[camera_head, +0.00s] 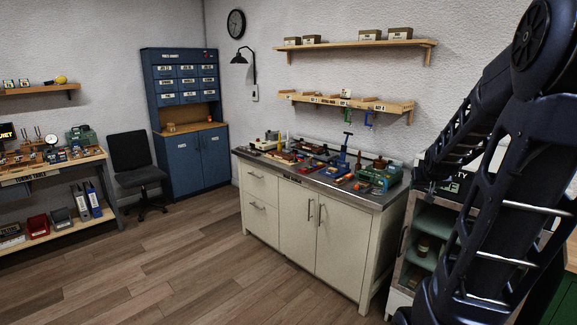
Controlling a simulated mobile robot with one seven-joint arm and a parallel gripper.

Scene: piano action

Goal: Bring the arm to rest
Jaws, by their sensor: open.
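My arm (497,190) fills the right side of the view, dark and close to the camera. One link rises to a round joint at the top right, and another slopes down and left from there to the right end of the white workbench. I cannot make out my gripper or its fingers. No held object shows.
A white workbench (345,232) with tools on top stands at centre. Wall shelves (362,45) hang above it. A blue cabinet (185,163) and black chair (132,155) stand behind left. A laden bench (50,172) is at far left. The wooden floor (190,260) is clear.

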